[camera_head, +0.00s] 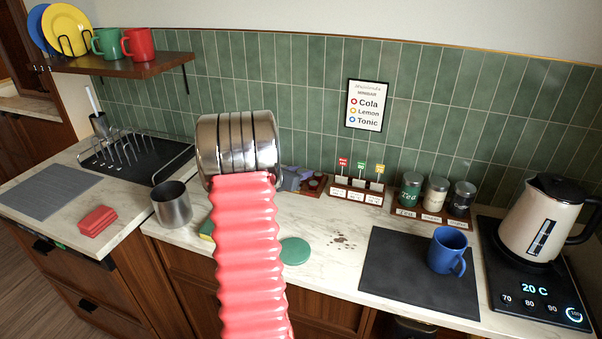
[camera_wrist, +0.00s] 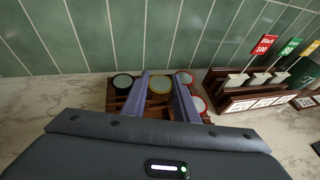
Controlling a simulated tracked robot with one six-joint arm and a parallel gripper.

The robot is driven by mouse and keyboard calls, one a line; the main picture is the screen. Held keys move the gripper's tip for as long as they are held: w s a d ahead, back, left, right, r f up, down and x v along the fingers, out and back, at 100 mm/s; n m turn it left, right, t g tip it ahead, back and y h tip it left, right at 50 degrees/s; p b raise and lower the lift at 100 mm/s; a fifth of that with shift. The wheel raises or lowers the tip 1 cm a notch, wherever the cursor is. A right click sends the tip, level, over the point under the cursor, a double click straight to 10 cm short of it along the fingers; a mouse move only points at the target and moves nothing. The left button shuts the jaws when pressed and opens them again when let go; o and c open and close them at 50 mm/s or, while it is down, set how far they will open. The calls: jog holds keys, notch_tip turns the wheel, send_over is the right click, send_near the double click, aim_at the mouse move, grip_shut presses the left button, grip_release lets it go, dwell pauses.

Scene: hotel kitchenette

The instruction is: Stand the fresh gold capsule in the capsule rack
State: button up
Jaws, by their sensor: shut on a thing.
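My gripper (camera_wrist: 162,78) is shut on the gold capsule (camera_wrist: 159,85), whose round top shows between the two grey-purple fingers in the wrist view. The fingers are over the dark wooden rack (camera_wrist: 121,100) at the foot of the tiled wall. I cannot tell whether the gold capsule touches the rack. A dark green round capsule (camera_wrist: 123,81) is left of the fingers.
Close right of the rack stands a wooden tea box (camera_head: 357,195) with coloured tags. Further right are canisters (camera_head: 436,194), a blue mug (camera_head: 447,250) on a dark mat and a kettle (camera_head: 540,220). A steel cup (camera_head: 171,205) and green disc (camera_head: 294,251) lie nearer.

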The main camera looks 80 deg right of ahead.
jog(key=shift+f, duration=0.45)
jog(key=o, duration=1)
jog(key=shift+r, duration=0.35)
jog(key=v, duration=1.2)
jog(key=shift+r, duration=0.15)
